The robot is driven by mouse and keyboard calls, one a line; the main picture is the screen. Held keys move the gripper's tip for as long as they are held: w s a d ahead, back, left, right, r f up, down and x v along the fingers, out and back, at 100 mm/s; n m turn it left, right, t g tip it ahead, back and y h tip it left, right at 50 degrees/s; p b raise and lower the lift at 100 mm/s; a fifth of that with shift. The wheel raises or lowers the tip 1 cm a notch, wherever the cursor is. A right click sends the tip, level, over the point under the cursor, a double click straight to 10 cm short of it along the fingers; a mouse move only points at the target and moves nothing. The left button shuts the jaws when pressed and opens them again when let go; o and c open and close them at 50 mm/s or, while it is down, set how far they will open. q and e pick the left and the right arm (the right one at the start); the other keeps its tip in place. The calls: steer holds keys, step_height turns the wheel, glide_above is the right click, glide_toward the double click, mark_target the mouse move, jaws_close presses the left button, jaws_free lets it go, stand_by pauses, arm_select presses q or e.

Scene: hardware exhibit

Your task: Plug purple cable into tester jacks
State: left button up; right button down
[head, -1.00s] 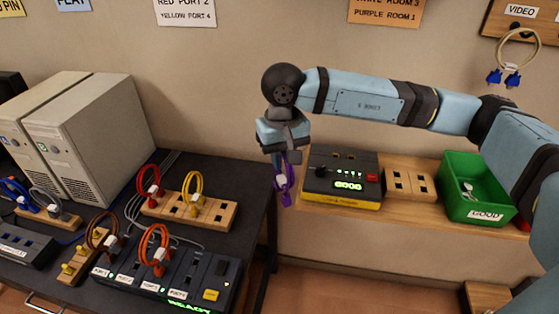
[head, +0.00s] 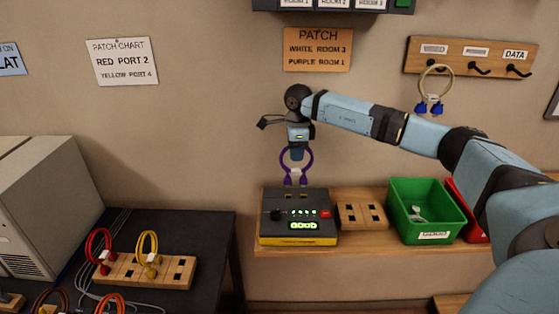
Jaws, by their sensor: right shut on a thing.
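The purple cable (head: 310,158) hangs as a loop under my right gripper (head: 297,152), with both plugs pointing down. My right gripper is shut on the top of the loop. The tester (head: 266,224) is a dark box with a yellow base on the wooden shelf. Its green display reads GOOD, under a row of green lights. The two tester jacks (head: 296,196) are on its top near the back. The plugs show just above the tester's back edge; I cannot tell whether they touch it. My left gripper is not in view.
A wooden socket block (head: 361,214), a green bin (head: 454,213) and a red bin (head: 470,209) stand right of the tester. A hook board (head: 455,58) holds a blue-plugged cable (head: 433,70). A dark table (head: 190,222) with red and yellow cables is at left.

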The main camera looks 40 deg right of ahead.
steer(key=shift+d+f, duration=0.2)
steer(key=shift+d, duration=0.2)
steer(key=shift+f+b, duration=1.05)
steer(key=shift+f, duration=0.2)
steer(key=shift+a, duration=0.1)
steer(key=shift+f, duration=1.1)
stand_by(1.9)
steer(key=shift+c, duration=1.9)
jaws_free()
steer(key=shift+r, duration=0.1)
